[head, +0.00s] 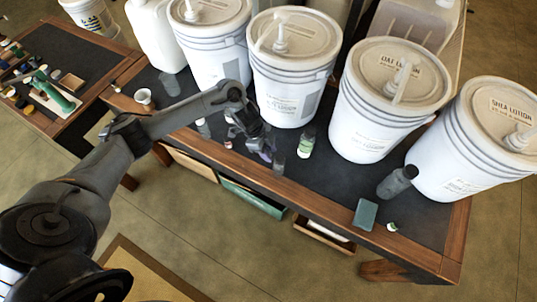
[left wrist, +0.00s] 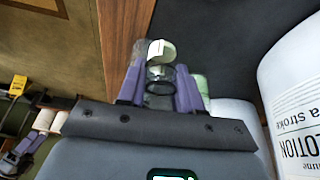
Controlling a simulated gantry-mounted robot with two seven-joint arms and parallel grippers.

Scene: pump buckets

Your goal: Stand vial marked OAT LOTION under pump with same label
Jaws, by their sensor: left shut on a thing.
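My left gripper (head: 264,150) is low over the table's front part, before the second bucket from the left. In the left wrist view its purple fingers (left wrist: 160,88) are shut on a small clear vial (left wrist: 160,72) with a pale cap or top. Its marking cannot be read, and the arm mostly hides it in the head view. Four white buckets with pumps stand in a row. The third bucket's lid (head: 372,68) carries a label ending in LOTION, its first word unclear. The rightmost lid (head: 499,104) reads SHEA LOTION. My right gripper is not in view.
Close to the gripper stand a greyish clear vial (head: 279,162) and a green-labelled bottle (head: 306,143). Free table shows before the third bucket.

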